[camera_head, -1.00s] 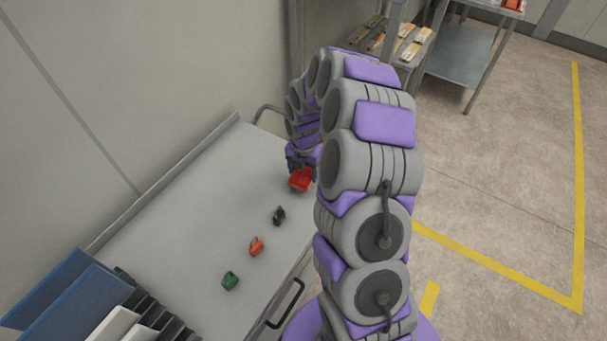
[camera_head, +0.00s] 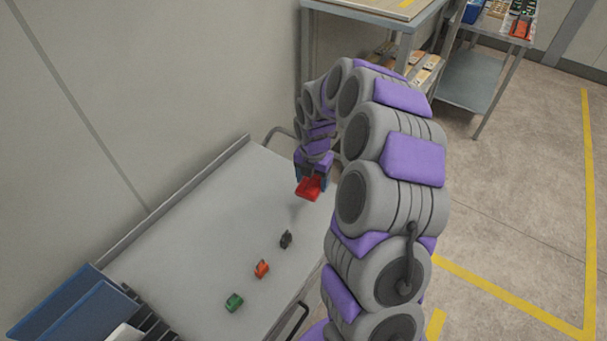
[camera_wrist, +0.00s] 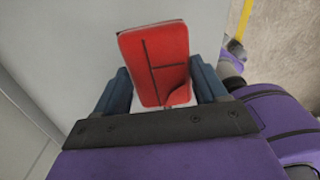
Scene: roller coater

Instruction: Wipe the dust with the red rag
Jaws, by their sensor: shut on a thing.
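The red rag (camera_head: 308,188) is held at the end of my arm, over the far right part of the grey cart top (camera_head: 190,235). In the wrist view the rag (camera_wrist: 155,60) is a flat red piece with dark crossing lines and a folded lower corner. My gripper (camera_wrist: 160,92) has its two blue fingers on either side of the rag and is shut on it. In the head view my gripper (camera_head: 312,172) is partly covered by the rag. A faint dark patch shows on the cart top below the rag; I cannot tell if it is dust or shadow.
Small black (camera_head: 286,239), orange (camera_head: 261,268) and green (camera_head: 234,302) objects stand in a row along the cart's right side. Blue folders (camera_head: 70,305) sit at the near left. A wall borders the left. A shelf table (camera_head: 375,18) stands behind.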

